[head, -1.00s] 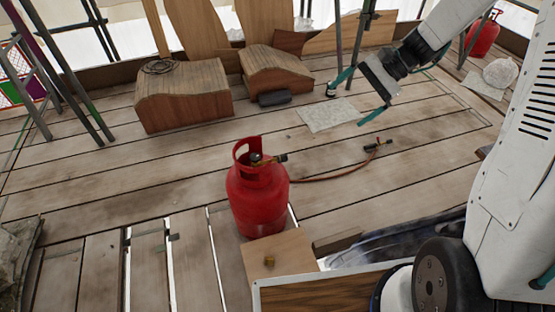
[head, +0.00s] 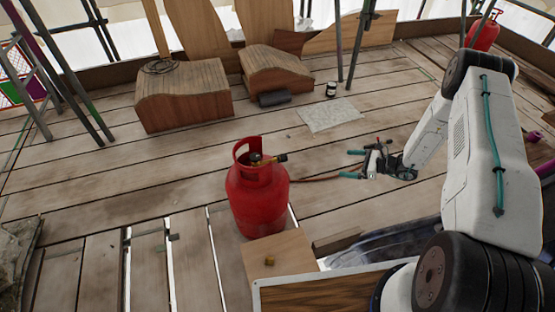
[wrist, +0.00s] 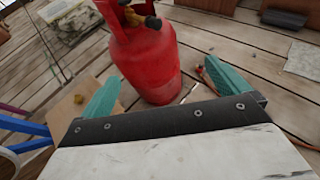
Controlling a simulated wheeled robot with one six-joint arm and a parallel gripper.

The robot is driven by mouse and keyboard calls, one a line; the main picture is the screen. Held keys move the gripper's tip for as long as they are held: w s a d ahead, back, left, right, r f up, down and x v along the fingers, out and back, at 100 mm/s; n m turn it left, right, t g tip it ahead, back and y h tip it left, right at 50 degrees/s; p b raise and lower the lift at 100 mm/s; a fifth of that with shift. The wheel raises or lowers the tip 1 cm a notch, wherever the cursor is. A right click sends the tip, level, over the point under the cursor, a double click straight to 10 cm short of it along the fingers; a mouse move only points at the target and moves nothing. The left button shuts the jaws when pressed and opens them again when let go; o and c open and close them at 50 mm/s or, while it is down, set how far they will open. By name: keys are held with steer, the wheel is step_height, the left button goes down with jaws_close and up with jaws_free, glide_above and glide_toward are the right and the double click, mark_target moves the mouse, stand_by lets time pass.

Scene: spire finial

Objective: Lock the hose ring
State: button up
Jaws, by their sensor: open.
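A red gas cylinder (head: 257,200) stands upright on the plank floor; it also shows in the wrist view (wrist: 147,65), beyond my fingers. A brass-coloured valve (head: 257,159) sits inside its collar, with a dark and brass fitting (head: 278,158) sticking out to the right. A reddish hose (head: 318,179) lies on the floor and runs right from behind the cylinder toward my gripper. My gripper (head: 351,164) is open, with teal fingers pointing left toward the cylinder and a gap between them and it. The hose ring cannot be made out clearly.
A plywood board (head: 280,252) with a small brass piece (head: 269,260) lies in front of the cylinder. Wooden blocks (head: 184,95) and a dark roll (head: 274,98) stand behind. A pale sheet (head: 330,115) lies on the floor. Gaps open between planks at front left.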

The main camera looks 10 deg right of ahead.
steer(key=x, duration=0.9)
steer(key=shift+a, duration=0.15)
steer(key=v, duration=1)
steer(key=s+a+r+n+g+y, duration=0.1)
steer(key=s+a+n+g, duration=0.2)
steer(key=s, duration=0.3)
steer(key=s+a+r+n+g+h, duration=0.25)
steer(key=s+r+n, duration=0.25)
steer(key=r, duration=0.6)
steer(key=s+a+r+n+g+h, duration=0.1)
steer(key=s+r+n+g, duration=0.25)
steer(key=r, duration=0.65)
steer(key=s+a+r+n+g+h, duration=0.1)
steer(key=s+r+n+g+h, duration=0.3)
steer(key=r, duration=0.7)
steer(key=s+a+r+n+t+h, duration=0.3)
steer(key=s+r+n+t+h, duration=0.2)
steer(key=s+r, duration=1.3)
steer(key=n+t, duration=0.2)
steer(key=n, duration=0.1)
steer(key=shift+s+n, duration=0.2)
steer(key=shift+n, duration=0.15)
